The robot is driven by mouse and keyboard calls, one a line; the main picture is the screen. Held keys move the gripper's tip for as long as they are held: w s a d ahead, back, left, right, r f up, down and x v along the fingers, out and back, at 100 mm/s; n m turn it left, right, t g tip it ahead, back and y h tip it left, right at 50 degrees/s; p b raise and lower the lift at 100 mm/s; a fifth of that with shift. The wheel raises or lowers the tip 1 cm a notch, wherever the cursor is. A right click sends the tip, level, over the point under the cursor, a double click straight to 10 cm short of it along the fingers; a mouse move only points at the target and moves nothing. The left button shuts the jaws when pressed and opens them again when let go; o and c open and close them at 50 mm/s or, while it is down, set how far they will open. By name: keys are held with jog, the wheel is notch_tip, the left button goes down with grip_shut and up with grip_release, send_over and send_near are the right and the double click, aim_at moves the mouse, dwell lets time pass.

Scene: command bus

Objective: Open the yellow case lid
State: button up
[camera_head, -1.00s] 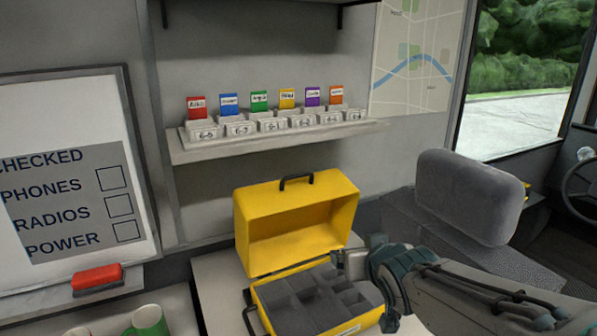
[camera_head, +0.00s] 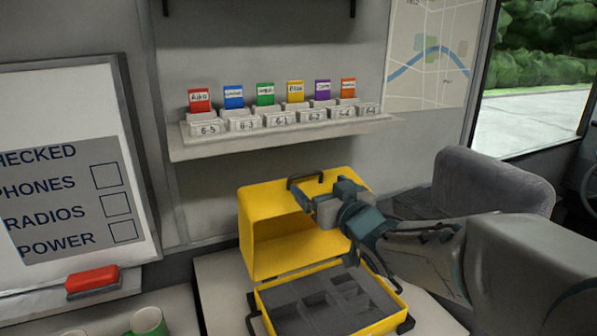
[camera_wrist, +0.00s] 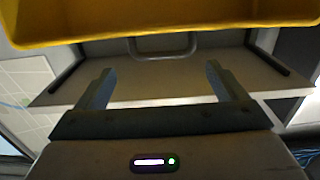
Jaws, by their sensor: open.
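The yellow case stands open on a light counter. Its lid (camera_head: 262,235) is raised upright at the back, with a dark handle on its top edge. The case's lower part (camera_head: 372,325) shows grey foam compartments that look empty. My gripper (camera_head: 310,200) is in front of the lid's upper right part, near the handle, and hides some of the lid. In the wrist view its two fingers (camera_wrist: 160,85) are apart with nothing between them. The yellow lid (camera_wrist: 180,22) spans the top of that view. I cannot tell whether the gripper touches the lid.
A wall shelf (camera_head: 290,140) with several coloured name cards and numbered holders is above the case. A whiteboard (camera_head: 80,100) with a red eraser (camera_head: 92,281) is at left. A green cup (camera_head: 148,322) stands at the bottom left. A grey seat (camera_head: 490,185) is at right.

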aim_at(308, 176)
jog(key=p+x, duration=0.1)
jog(key=x, duration=0.7)
jog(key=shift+w+a, duration=0.2)
jog(key=shift+a, duration=0.1)
